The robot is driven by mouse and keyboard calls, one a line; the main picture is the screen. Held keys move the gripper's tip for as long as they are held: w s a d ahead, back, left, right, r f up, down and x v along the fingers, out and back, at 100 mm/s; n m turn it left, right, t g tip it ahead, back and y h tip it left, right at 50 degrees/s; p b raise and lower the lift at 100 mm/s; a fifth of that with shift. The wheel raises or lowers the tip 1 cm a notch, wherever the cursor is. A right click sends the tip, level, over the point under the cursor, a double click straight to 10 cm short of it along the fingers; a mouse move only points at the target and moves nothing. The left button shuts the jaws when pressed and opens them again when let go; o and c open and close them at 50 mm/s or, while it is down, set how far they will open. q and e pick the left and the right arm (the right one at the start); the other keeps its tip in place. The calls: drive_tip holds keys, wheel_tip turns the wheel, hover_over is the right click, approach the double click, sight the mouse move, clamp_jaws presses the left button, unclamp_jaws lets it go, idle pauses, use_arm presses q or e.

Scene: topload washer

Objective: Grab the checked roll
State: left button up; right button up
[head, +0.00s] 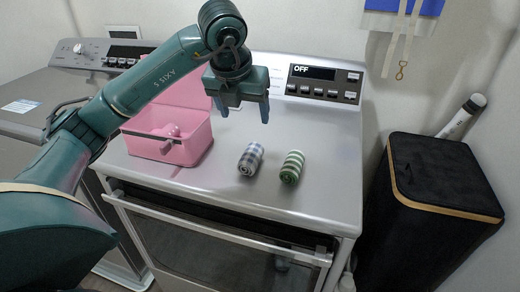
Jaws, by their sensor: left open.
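The checked roll (250,159), in blue-grey and white, lies on the light grey machine top. A green and white striped roll (292,167) lies just to its right, with a small gap between them. My left gripper (244,112) is open and empty above the top. It hangs behind the checked roll in the view, fingers pointing down, apart from both rolls. My right gripper is not in view.
A pink open box (184,148) with a pink item inside stands left of the rolls. A control panel (324,82) rises at the back. A black lidded bin (440,170) stands right. The top's right front is clear.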

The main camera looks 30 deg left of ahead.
sight(254, 144)
use_arm(q)
drive_tip(key=x, duration=0.6)
drive_tip(key=shift+s+f, duration=0.1)
drive_tip(key=shift+f, duration=0.4)
drive_tip(key=shift+d+p+x, duration=0.2)
drive_tip(key=shift+p+x, duration=0.1)
drive_tip(key=shift+x, duration=1.1)
drive_tip(key=shift+d+p+x, duration=0.2)
drive_tip(key=shift+p+x, duration=0.1)
drive_tip(key=shift+x, duration=1.15)
drive_tip(key=shift+c, duration=0.5)
drive_tip(key=c, duration=1)
